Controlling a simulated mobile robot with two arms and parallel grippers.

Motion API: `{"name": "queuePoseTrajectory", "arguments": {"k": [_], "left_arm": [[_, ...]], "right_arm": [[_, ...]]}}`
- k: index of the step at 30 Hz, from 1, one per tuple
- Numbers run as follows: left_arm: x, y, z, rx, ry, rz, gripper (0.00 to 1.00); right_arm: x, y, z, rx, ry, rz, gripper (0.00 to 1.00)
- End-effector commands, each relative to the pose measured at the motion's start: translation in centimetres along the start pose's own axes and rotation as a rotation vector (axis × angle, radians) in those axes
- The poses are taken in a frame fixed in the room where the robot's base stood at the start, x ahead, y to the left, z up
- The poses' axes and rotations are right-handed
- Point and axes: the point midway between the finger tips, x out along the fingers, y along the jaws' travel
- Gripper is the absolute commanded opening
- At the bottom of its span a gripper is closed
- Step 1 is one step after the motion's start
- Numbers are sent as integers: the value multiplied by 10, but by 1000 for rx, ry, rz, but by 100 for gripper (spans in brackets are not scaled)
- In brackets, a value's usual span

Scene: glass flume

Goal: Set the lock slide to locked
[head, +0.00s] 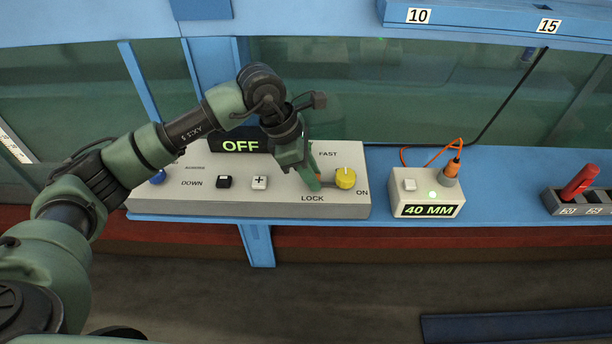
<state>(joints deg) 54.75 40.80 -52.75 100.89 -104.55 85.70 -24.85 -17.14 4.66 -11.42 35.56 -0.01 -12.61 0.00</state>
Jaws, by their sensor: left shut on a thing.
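The grey control box (190,203) sits on the blue ledge with printed labels, among them LOCK, ON, FAST and DOWN. My left gripper (314,184) reaches down onto the box just above the LOCK label. Its green fingers are shut on the lock slide, whose handle they hide. A short slot runs right from the fingertips toward the ON label, below the yellow knob (345,178). I cannot tell exactly where along its travel the slide stands. The box's dark display (241,146) reads OFF. My right gripper is not in view.
Black (224,182) and white (259,182) buttons and a blue knob (157,177) are left of the gripper. A smaller box (410,210) reading 40 MM, with an orange cable, stands to the right. A rack (595,208) holds a red-handled item (580,182).

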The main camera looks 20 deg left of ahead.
Motion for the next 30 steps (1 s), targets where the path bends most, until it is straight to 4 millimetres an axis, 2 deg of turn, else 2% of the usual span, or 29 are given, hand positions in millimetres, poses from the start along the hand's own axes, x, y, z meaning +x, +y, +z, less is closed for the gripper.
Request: {"name": "queuePoseTrajectory", "arguments": {"k": [2, 3, 5, 6, 17, 30], "left_arm": [[-2, 1, 4, 3, -12, 4, 0], [-2, 1, 4, 3, -12, 4, 24], [-2, 0, 4, 3, -12, 4, 41], [-2, 0, 4, 3, -11, 3, 44], [-5, 0, 2, 2, -7, 2, 44], [-70, 1, 3, 3, -8, 4, 44]], "right_arm": [[-1, 0, 0, 0, 0, 0, 36], [-1, 0, 0, 0, 0, 0, 36], [-1, 0, 0, 0, 0, -1, 36], [-1, -1, 0, 0, 0, -1, 36], [1, -1, 0, 0, 0, -1, 36], [17, -2, 2, 0, 0, -2, 36]]}}
